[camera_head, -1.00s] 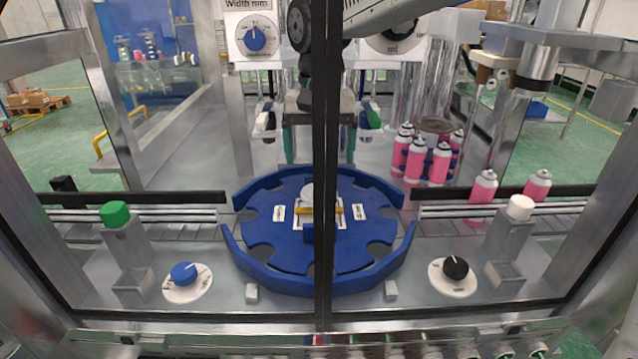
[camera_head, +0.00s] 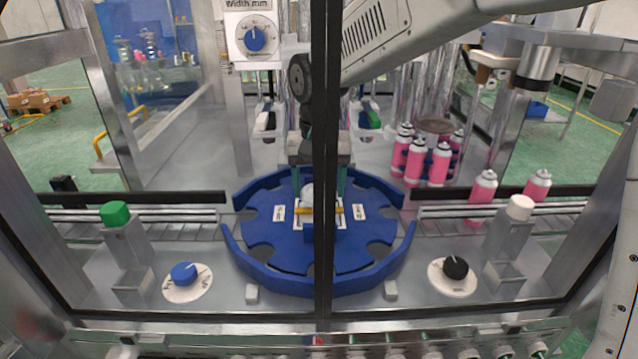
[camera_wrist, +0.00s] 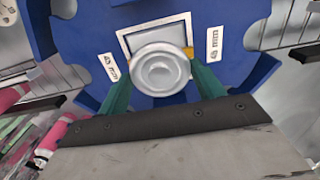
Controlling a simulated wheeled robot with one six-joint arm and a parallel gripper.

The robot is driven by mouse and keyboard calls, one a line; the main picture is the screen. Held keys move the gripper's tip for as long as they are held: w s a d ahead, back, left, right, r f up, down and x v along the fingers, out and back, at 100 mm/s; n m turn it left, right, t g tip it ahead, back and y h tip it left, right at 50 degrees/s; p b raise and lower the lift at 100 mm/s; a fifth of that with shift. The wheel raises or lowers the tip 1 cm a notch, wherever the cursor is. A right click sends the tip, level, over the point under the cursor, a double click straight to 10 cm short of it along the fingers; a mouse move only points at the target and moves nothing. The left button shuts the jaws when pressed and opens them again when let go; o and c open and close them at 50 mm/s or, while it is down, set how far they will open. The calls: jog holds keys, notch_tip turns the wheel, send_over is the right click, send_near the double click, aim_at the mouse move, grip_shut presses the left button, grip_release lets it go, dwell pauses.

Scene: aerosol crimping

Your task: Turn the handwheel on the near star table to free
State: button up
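The near star table (camera_head: 265,245) is a blue notched disc behind the door frame, and it fills the top of the wrist view (camera_wrist: 90,45). At its middle sits a round pale handwheel (camera_wrist: 160,70), partly hidden by the post in the head view (camera_head: 307,191). A yellow bar (camera_head: 304,211) lies by it, between two white labels with millimetre marks; neither clearly reads "free". My gripper (camera_head: 319,196) points down over the table, its green fingers apart. In the wrist view my gripper (camera_wrist: 160,80) has one finger on each side of the handwheel; contact is unclear.
A dark door post (camera_head: 325,270) hides the table's middle. A curved blue guide rail (camera_head: 290,283) edges the table. Pink cans (camera_head: 415,160) stand at the right behind it. A blue dial (camera_head: 185,274) and a black dial (camera_head: 455,268) sit at the front.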

aim_at(319, 191)
jog(key=shift+c, duration=1)
jog(key=shift+o, duration=0.2)
jog(key=shift+n, duration=0.3)
jog(key=n, duration=0.8)
jog(key=shift+n, duration=0.3)
jog(key=o, duration=1)
jog(key=shift+c, duration=0.2)
jog(key=shift+r, duration=3.9)
